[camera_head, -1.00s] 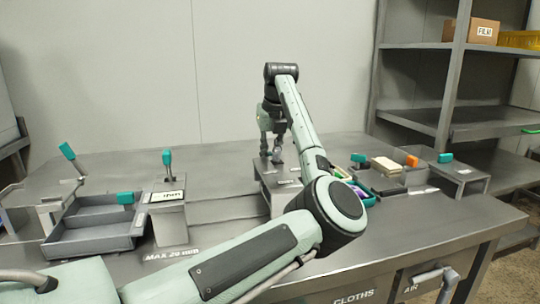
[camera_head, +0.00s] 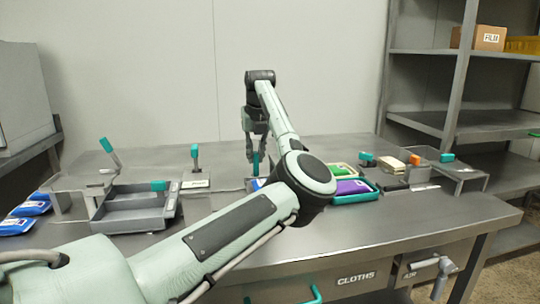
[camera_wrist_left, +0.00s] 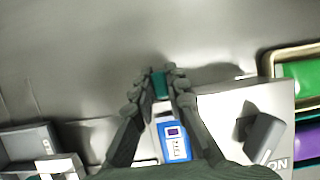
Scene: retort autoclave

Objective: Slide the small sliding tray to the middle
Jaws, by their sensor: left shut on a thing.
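My left gripper (camera_head: 254,158) is shut on an upright teal handle (camera_wrist_left: 160,85) above the middle of the bench. What the handle is fixed to is hidden by my arm and fingers. A shallow grey tray (camera_head: 125,222) with a teal knob (camera_head: 158,186) stands on the left of the bench, apart from the gripper. I cannot tell which of these belongs to the small sliding tray. A blue and white item (camera_wrist_left: 174,140) lies just below the fingertips in the wrist view. My right gripper is not in view.
A teal-rimmed tray (camera_head: 368,196) with a purple item (camera_head: 350,187) is right of my forearm. Teal levers (camera_head: 108,146) (camera_head: 195,152) stand at the left. Blue packs (camera_head: 30,208) lie at the far left. The bench front (camera_head: 420,225) is clear.

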